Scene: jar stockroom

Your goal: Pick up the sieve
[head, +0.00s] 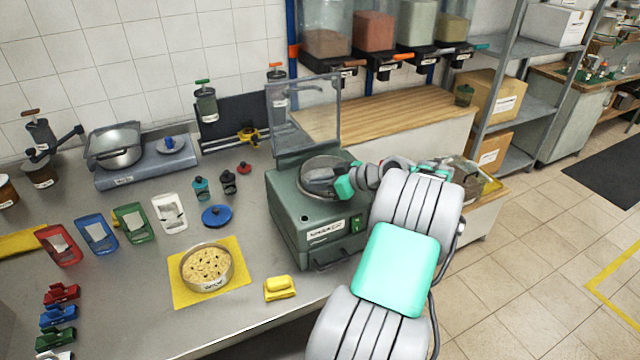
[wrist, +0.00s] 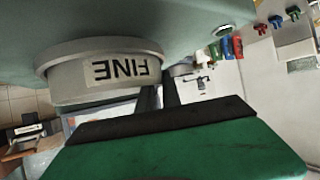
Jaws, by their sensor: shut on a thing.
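A round metal sieve with a label reading FINE (wrist: 75,85) shows upside down in the wrist view, against the pale green surface of a machine. My gripper's dark fingers (wrist: 160,95) are shut at the right side of its wall. In the head view my gripper (head: 316,181) is over the top of the green machine (head: 285,215), at the round metal rim (head: 318,160) there. My gripper hides much of that rim. I cannot tell whether the sieve rests on the machine or is just clear of it.
The machine's clear lid (head: 305,115) stands open behind my gripper. A round pan of pale bits (head: 188,277) sits on a yellow mat (head: 235,287), with a yellow block (head: 280,288) to its right.

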